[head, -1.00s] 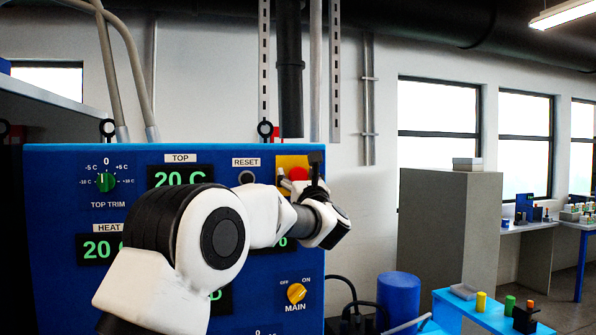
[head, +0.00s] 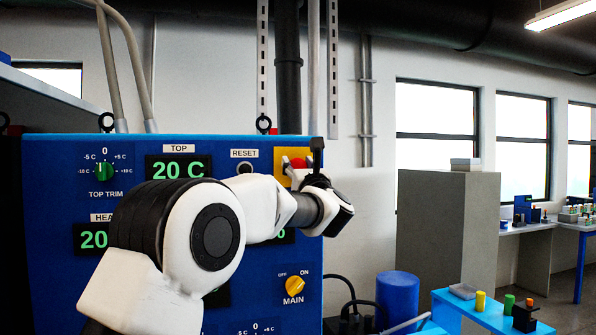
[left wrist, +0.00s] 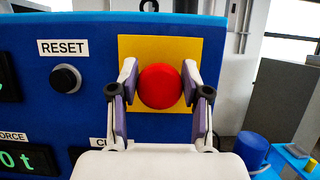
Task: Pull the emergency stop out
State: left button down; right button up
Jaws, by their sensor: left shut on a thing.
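The emergency stop is a red round button (left wrist: 159,86) on a yellow plate (left wrist: 207,50), at the upper right of the blue control panel (head: 60,200). In the head view the red button (head: 299,162) shows only in part behind my left gripper (head: 312,172). In the left wrist view my left gripper (left wrist: 159,88) has one finger on each side of the red button and is shut on it. Whether the button stands out or is pressed in cannot be told. My right gripper is not in view.
The black RESET button (left wrist: 66,78) is left of the yellow plate. The MAIN knob (head: 294,286) is below, and the TOP TRIM knob (head: 104,171) is far left. A blue drum (head: 398,296) and a light blue bench (head: 470,312) stand right of the panel.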

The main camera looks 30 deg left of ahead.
pick_arm(q)
jog(key=c, duration=0.5)
grip_release()
jog(key=shift+f, duration=0.25)
jog(key=shift+c, duration=0.2)
jog(key=shift+w+a, duration=0.1)
jog(key=v, duration=1.2)
jog(key=shift+w, duration=0.1)
